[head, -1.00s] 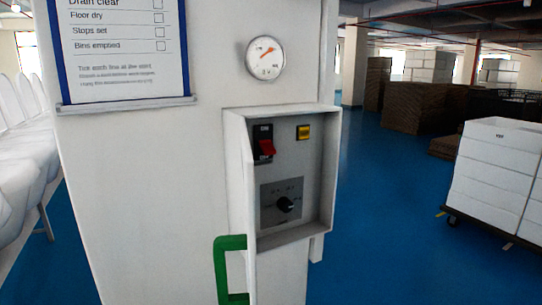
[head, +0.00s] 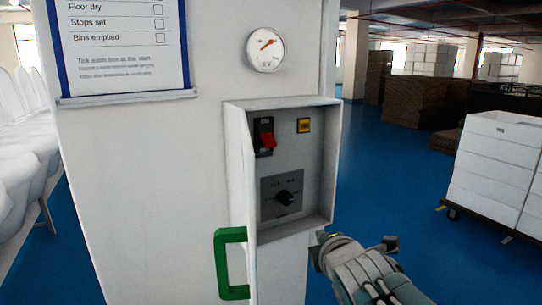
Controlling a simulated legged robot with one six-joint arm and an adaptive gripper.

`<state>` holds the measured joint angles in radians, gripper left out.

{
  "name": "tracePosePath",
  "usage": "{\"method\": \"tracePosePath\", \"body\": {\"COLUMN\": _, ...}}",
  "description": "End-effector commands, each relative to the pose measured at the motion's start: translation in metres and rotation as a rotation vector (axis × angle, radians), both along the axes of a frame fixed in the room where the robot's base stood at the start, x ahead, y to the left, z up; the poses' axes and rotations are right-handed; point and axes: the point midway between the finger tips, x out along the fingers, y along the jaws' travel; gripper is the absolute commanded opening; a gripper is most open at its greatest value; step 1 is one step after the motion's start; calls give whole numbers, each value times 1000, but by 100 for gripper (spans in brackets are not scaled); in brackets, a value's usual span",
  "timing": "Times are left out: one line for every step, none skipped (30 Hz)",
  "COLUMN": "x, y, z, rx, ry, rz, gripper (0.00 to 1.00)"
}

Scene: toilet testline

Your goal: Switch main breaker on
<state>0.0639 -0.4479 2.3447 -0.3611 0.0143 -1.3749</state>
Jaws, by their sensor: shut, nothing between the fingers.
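The main breaker is a red lever (head: 267,141) on a black plate, at the upper left inside an open box (head: 328,165) on the white cabinet. A small label sits at the top of the plate. The lever sticks out from the lower half of the plate, apparently down. My gripper (head: 326,240) is at the lower right of the head view, just right of and below the box's lower right corner. It is shut and empty, well apart from the lever. Its fingertips are small and hard to make out.
A black rotary knob (head: 285,197) and a yellow button (head: 304,125) share the box. A green handle (head: 225,264) sticks out below left. A gauge (head: 265,49) and a checklist board (head: 126,45) are above. White boxes on a cart (head: 498,165) stand right, with open blue floor between.

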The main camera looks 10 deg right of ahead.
Motion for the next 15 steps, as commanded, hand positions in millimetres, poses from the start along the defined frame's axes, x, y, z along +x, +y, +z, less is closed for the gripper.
{"method": "tracePosePath", "body": {"x": 9, "y": 1, "z": 5, "rx": -89, "ry": -30, "rz": 44, "gripper": 0}}
{"method": "tracePosePath", "body": {"x": 13, "y": 2, "z": 9, "rx": -145, "ry": -52, "rz": 70, "gripper": 0}}
{"method": "tracePosePath", "body": {"x": 19, "y": 4, "z": 14, "rx": -220, "ry": -80, "rz": 106, "gripper": 0}}
{"method": "tracePosePath", "body": {"x": 24, "y": 5, "z": 17, "rx": -277, "ry": -101, "rz": 132, "gripper": 0}}
{"method": "tracePosePath", "body": {"x": 28, "y": 7, "z": 21, "rx": -334, "ry": -124, "rz": 156, "gripper": 0}}
{"method": "tracePosePath", "body": {"x": 33, "y": 9, "z": 25, "rx": -411, "ry": -153, "rz": 189, "gripper": 0}}
{"method": "tracePosePath", "body": {"x": 37, "y": 11, "z": 29, "rx": -468, "ry": -177, "rz": 211, "gripper": 0}}
{"method": "tracePosePath", "body": {"x": 41, "y": 13, "z": 32, "rx": -526, "ry": -200, "rz": 234, "gripper": 0}}
{"method": "tracePosePath", "body": {"x": 46, "y": 16, "z": 36, "rx": -603, "ry": -230, "rz": 262, "gripper": 0}}
{"method": "tracePosePath", "body": {"x": 49, "y": 18, "z": 39, "rx": -660, "ry": -253, "rz": 281, "gripper": 0}}
{"method": "tracePosePath", "body": {"x": 52, "y": 20, "z": 42, "rx": -718, "ry": -277, "rz": 300, "gripper": 0}}
{"method": "tracePosePath", "body": {"x": 56, "y": 23, "z": 46, "rx": -795, "ry": -312, "rz": 324, "gripper": 0}}
{"method": "tracePosePath", "body": {"x": 59, "y": 25, "z": 49, "rx": -852, "ry": -336, "rz": 341, "gripper": 0}}
{"method": "tracePosePath", "body": {"x": 62, "y": 28, "z": 51, "rx": -909, "ry": -361, "rz": 357, "gripper": 0}}
{"method": "tracePosePath", "body": {"x": 65, "y": 31, "z": 55, "rx": -982, "ry": -396, "rz": 377, "gripper": 0}}
